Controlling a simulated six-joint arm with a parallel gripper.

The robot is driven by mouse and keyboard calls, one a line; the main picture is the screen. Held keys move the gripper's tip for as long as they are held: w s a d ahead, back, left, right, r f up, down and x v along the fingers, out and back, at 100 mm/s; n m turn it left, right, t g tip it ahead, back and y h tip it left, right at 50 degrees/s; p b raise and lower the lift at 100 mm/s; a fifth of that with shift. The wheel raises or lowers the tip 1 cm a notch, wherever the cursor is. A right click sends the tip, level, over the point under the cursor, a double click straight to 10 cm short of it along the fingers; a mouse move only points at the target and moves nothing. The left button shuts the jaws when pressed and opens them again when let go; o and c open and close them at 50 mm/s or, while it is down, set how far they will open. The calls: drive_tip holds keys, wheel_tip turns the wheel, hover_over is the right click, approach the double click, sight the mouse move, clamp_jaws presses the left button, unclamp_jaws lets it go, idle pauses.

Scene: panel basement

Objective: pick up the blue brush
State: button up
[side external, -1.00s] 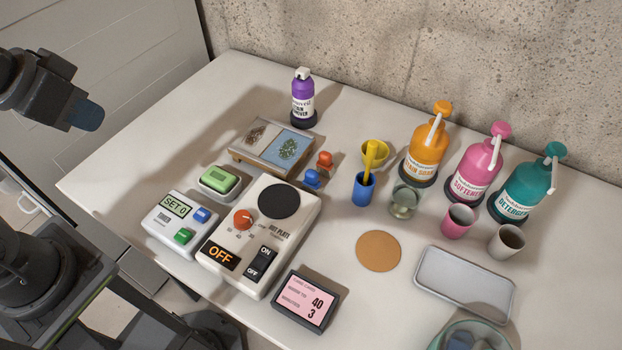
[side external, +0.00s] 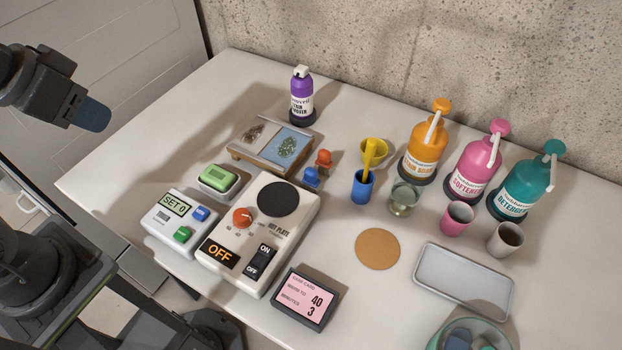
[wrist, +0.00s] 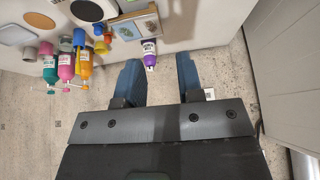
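A small blue object (side external: 312,178), which seems to be the blue brush, stands upright on the table beside the picture tray. A similar orange one (side external: 324,160) stands just behind it. My gripper (side external: 97,117) is at the far left in the side external view, well away from the blue brush and apart from everything on the table. In the wrist view its two blue fingers (wrist: 158,80) are spread apart with nothing between them.
A blue cup (side external: 362,190) with a yellow stick and a glass jar (side external: 404,199) stand right of the brush. Purple (side external: 302,97) and orange (side external: 424,147) bottles stand behind.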

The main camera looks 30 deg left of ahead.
drive_tip(key=w+d+r+m+g, duration=0.2)
drive_tip(key=w+d+m, duration=0.45)
drive_tip(key=w, duration=0.35)
drive_tip(key=m+g, duration=0.4)
drive_tip(key=m, duration=0.7)
hover_over(311, 170)
wheel_tip(311, 170, down, 13)
drive_tip(key=f, duration=0.7)
drive_tip(key=shift+w+d+f, duration=0.15)
drive_tip(key=shift+d+f, duration=0.05)
drive_tip(key=shift+f, duration=0.2)
drive_tip(key=shift+a+f, duration=0.2)
drive_tip(key=shift+f, duration=2.7)
drive_tip(key=shift+c, duration=0.3)
drive_tip(key=c, duration=0.5)
drive_tip(key=shift+r, duration=0.15)
